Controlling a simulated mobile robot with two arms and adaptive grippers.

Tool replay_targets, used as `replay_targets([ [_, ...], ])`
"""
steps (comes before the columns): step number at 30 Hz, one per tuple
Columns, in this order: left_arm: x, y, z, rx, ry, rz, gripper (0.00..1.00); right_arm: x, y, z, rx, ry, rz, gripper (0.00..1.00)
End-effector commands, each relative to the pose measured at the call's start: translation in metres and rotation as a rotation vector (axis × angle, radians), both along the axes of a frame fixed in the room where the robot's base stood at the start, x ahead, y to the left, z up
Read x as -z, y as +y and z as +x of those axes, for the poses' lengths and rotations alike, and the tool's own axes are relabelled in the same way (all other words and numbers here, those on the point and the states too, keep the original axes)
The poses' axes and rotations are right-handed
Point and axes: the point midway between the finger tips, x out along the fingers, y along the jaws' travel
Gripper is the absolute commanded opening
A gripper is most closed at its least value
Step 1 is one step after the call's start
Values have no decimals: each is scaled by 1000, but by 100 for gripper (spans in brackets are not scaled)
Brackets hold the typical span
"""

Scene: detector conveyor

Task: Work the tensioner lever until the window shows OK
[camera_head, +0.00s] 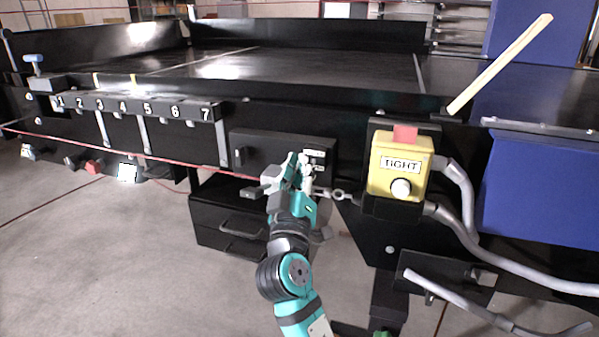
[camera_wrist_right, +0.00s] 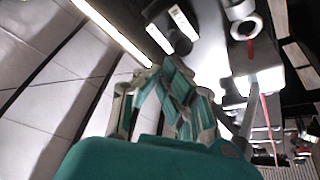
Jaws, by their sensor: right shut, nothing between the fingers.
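A yellow box (camera_head: 412,185) at the right has a white window (camera_head: 401,164) that reads TIGHT, with a round white knob below it. My right gripper (camera_head: 298,163) is shut and empty, in front of the dark housing (camera_head: 265,150) left of the yellow box. It also shows in the wrist view (camera_wrist_right: 178,84). The gripper hides part of the housing's right end, and I cannot clearly make out the tensioner lever. A metal eye fitting (camera_head: 337,195) sits just right of the gripper, beside the yellow box. My left gripper is not in view.
A red cord (camera_head: 130,156) runs along the machine's front, below a numbered rail (camera_head: 135,106). A pale wooden stick (camera_head: 500,65) stands tilted at the right. Grey hoses (camera_head: 465,205) and a blue panel (camera_head: 540,190) fill the right side. Open floor lies at the left.

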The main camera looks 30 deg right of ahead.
Motion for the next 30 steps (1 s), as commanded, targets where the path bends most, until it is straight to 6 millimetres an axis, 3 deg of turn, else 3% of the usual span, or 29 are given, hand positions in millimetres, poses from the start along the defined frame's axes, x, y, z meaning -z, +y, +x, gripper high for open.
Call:
replay_targets([
  [8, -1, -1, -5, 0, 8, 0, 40, 2, 5, -5, -2, 2, 0, 0],
  [21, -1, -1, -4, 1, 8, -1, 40, 36, 53, -66, -2, 5, 1, 0],
  [30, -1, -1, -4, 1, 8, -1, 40, 45, 68, -86, 0, 1, 1, 0],
])
